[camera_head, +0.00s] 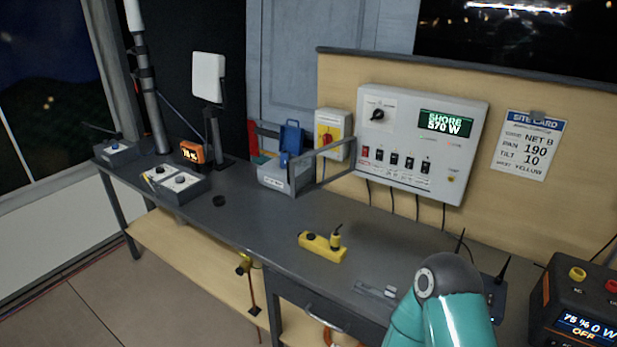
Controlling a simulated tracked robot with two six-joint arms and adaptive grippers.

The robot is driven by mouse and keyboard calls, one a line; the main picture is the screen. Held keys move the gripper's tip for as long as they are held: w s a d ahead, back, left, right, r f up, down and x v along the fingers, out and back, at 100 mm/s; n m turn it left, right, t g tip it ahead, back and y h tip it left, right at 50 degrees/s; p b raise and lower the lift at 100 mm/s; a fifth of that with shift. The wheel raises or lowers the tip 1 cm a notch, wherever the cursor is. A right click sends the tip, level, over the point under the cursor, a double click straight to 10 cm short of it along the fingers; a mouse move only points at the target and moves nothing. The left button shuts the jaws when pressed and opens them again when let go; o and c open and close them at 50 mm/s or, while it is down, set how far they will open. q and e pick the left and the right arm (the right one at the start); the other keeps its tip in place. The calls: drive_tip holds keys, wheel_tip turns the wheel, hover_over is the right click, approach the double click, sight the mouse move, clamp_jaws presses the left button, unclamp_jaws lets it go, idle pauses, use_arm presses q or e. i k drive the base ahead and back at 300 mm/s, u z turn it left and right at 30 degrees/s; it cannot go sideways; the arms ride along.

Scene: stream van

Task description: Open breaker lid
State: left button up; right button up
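A light grey power panel (462,165) is on the wooden backboard, with a display reading SHORE 570 W. Its row of small breaker switches (395,160) is in plain sight, with no cover seen over it. A grey rectangular frame (322,149) stands out from the panel's left side over the bench; it looks like the breaker lid swung open, though its hinge is hard to make out. Neither gripper shows. A teal and dark grey link of my arm is at the bottom right, apart from the panel and the frame.
A yellow-and-red switch box (333,133) is left of the panel. A yellow power strip (322,247) lies on the grey bench (250,230). A black power unit (570,305) is at the right.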

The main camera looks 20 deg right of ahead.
sight(291, 165)
drive_tip(key=i, duration=0.85)
drive_tip(key=z, duration=0.05)
